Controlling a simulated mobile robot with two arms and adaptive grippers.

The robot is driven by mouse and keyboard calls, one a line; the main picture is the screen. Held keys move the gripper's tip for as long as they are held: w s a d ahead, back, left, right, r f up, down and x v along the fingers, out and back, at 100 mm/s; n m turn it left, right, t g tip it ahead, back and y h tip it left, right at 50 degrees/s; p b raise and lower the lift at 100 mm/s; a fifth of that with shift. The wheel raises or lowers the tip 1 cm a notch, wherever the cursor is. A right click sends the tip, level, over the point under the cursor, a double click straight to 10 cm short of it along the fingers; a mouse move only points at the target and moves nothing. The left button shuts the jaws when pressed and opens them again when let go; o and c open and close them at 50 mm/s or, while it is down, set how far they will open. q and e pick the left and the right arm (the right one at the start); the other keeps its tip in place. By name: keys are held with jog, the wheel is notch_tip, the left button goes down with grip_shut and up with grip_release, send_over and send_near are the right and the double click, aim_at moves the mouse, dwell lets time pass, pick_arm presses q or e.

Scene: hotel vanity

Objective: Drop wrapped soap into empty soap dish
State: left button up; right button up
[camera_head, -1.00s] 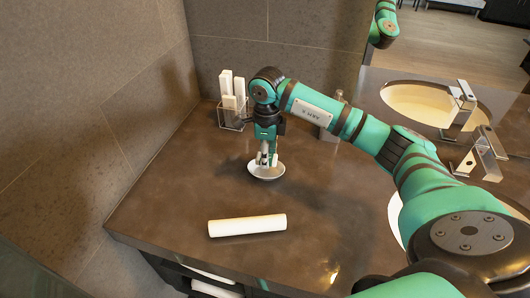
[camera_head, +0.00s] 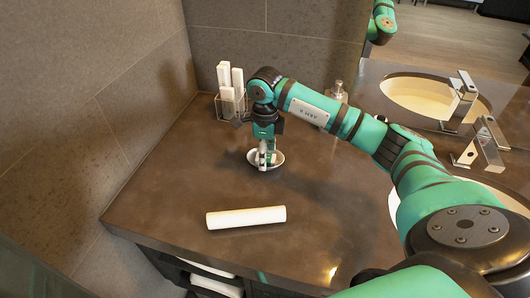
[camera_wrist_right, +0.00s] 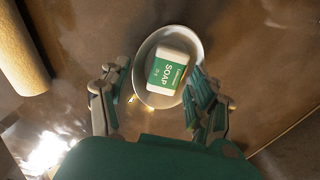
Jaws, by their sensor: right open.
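The wrapped soap (camera_wrist_right: 173,71), white with a green "SOAP" label, lies inside the round white soap dish (camera_wrist_right: 146,47) in the right wrist view. The dish (camera_head: 279,157) stands on the dark counter in the head view, partly hidden by my gripper. My right gripper (camera_head: 265,160) points down over the dish. In the right wrist view its fingers (camera_wrist_right: 154,80) are spread, one on each side of the soap, with gaps between. The soap is hard to make out in the head view. My left gripper is not in view.
A white roll (camera_head: 246,218) lies on the counter in front of the dish. A clear holder with upright white boxes (camera_head: 230,92) stands at the back left, and a soap dispenser (camera_head: 336,92) behind my arm.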

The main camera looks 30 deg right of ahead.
notch_tip(320, 180, up, 12)
dwell(0.5)
dwell(1.0)
